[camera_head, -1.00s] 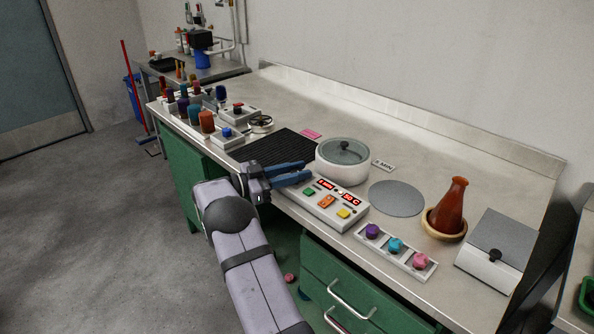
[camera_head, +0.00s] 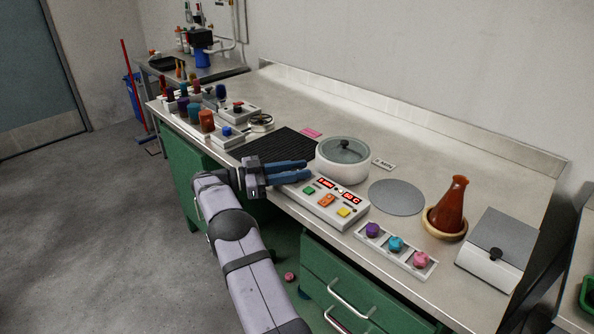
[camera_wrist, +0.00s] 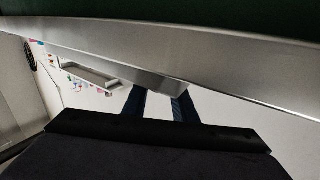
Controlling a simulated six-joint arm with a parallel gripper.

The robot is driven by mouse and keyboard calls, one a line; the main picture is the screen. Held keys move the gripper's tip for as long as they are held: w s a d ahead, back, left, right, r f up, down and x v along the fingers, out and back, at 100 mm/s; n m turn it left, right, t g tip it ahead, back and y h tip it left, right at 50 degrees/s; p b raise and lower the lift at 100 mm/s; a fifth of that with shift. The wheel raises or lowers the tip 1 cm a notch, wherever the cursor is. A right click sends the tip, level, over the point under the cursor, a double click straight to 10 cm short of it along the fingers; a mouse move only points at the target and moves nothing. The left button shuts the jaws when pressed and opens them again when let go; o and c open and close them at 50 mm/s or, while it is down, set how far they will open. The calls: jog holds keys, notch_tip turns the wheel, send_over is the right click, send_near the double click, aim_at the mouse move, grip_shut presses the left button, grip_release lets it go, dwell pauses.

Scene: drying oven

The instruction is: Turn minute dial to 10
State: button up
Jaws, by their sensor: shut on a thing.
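A white control box (camera_head: 325,203) with a red lit display (camera_head: 337,190) and green, orange and yellow buttons stands at the bench's front edge. The display characters are too small to read surely. I cannot make out the minute dial. My gripper (camera_head: 307,170) is at the left end of the box, its blue fingers pointing right with a narrow gap between them. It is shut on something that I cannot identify. In the wrist view the fingers (camera_wrist: 160,105) reach up to a grey metal edge (camera_wrist: 165,83), and their tips are hidden.
A white round vessel with a glass lid (camera_head: 343,163) stands just behind the box. A black ribbed mat (camera_head: 272,146) is behind the gripper. A tray of coloured knobs (camera_head: 395,248) and a brown flask (camera_head: 449,206) are to the right.

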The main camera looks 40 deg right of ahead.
jog(key=o, duration=1)
jog(key=shift+o, duration=0.2)
jog(key=v, duration=0.4)
jog(key=shift+w+a+f+b, duration=0.1)
jog(key=shift+w+a+b, duration=0.1)
jog(key=shift+a+b, duration=0.2)
jog(key=shift+v, duration=1.2)
